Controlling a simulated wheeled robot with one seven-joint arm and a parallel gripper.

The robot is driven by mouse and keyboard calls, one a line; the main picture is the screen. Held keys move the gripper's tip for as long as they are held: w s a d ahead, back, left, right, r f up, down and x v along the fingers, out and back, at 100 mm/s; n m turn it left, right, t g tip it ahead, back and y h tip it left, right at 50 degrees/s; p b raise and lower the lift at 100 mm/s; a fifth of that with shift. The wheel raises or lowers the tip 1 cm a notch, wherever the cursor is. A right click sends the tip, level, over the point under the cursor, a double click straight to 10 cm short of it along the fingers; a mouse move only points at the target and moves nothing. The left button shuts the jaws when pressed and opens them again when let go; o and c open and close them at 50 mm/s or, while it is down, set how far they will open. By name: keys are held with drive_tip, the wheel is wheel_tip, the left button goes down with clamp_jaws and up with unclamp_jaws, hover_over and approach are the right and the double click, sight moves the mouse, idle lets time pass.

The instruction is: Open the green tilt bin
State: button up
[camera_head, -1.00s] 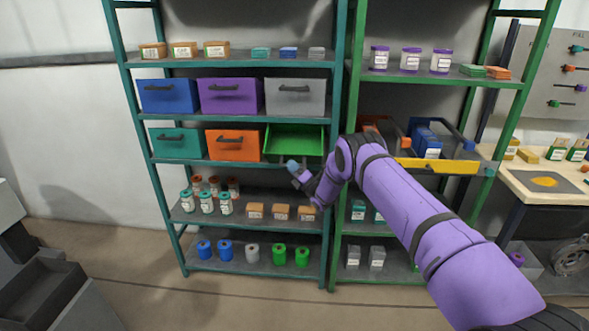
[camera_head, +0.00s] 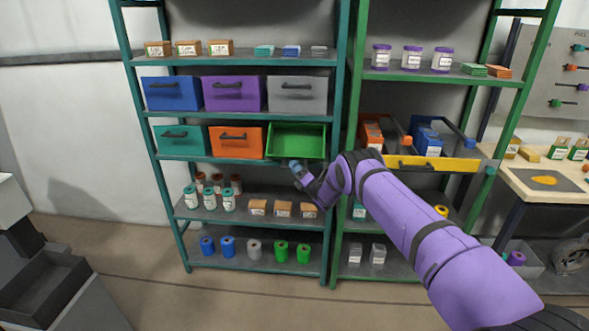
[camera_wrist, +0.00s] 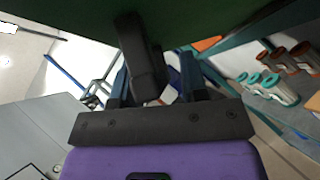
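The green tilt bin (camera_head: 297,140) is at the right end of the middle row on the left rack. It is tipped forward, and I see into its empty green inside from above. My gripper (camera_head: 297,164) is just below its front edge in the head view. In the wrist view the bin's dark green face (camera_wrist: 215,20) fills the top, with its black handle (camera_wrist: 140,50) coming down toward my gripper (camera_wrist: 155,80). The fingers are apart, one on each side of the handle's lower end, with a gap at the right finger. Contact with the handle cannot be told.
An orange bin (camera_head: 236,142) and a teal bin (camera_head: 180,140) stand closed to the left. A grey bin (camera_head: 297,94) is above. Small brown boxes (camera_head: 283,209) and capped jars (camera_head: 209,198) stand on the shelf below. A yellow-fronted tray (camera_head: 430,163) juts out at the right.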

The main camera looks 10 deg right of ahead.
drive_tip(key=v, duration=1)
drive_tip(key=shift+s+d, duration=0.25)
drive_tip(key=shift+s, duration=0.05)
drive_tip(key=shift+f, duration=0.15)
